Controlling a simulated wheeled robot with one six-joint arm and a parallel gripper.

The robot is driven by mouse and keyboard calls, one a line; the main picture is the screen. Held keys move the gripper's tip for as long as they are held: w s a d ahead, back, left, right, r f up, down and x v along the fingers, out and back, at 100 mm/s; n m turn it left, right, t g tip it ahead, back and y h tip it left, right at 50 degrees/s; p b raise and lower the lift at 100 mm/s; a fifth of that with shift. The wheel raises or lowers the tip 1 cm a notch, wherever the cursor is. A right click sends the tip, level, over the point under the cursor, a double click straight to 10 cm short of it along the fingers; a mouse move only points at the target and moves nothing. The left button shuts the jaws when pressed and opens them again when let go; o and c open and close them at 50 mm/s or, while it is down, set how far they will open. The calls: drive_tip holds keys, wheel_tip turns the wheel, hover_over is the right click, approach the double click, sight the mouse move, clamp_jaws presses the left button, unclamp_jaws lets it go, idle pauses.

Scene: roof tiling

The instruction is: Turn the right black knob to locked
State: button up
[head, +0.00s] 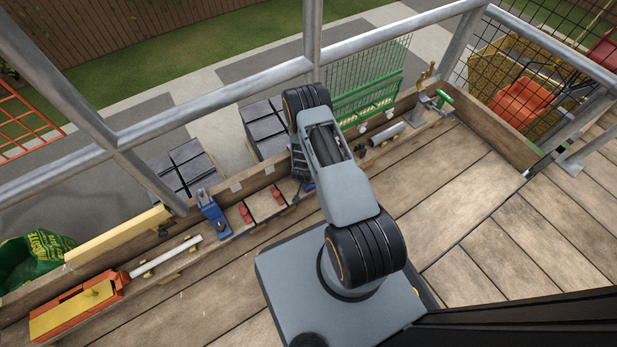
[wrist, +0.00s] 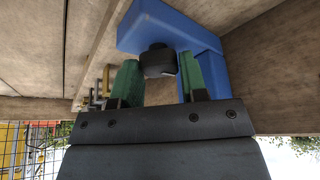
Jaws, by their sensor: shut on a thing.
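In the wrist view, a short round black knob (wrist: 157,66) sticks out from a blue block (wrist: 150,28). My gripper (wrist: 160,70) has its green fingers on both sides of this knob and is shut on it. The knob's marking and turned position cannot be read. In the head view, a small piece of the blue block (head: 308,186) shows beside my arm; the knob and fingertips are hidden there. A second blue block (head: 213,218) with a dark knob stands further left along the plank.
A panel with red handles (head: 277,195) lies between the two blue blocks. An orange tool (head: 75,310) is at far left. A metal guard rail (head: 220,97) runs behind; the right deck is clear.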

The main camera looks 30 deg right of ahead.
drive_tip(key=shift+w+r, duration=0.1)
drive_tip(key=shift+w, duration=0.2)
drive_tip(key=o, duration=0.9)
drive_tip(key=shift+s, duration=0.1)
drive_tip(key=shift+s, duration=0.1)
drive_tip(key=p+v, duration=0.6)
drive_tip(key=v, duration=0.7)
drive_tip(key=shift+a+r, duration=0.25)
drive_tip(key=shift+r, duration=0.05)
drive_tip(key=shift+m, duration=0.3)
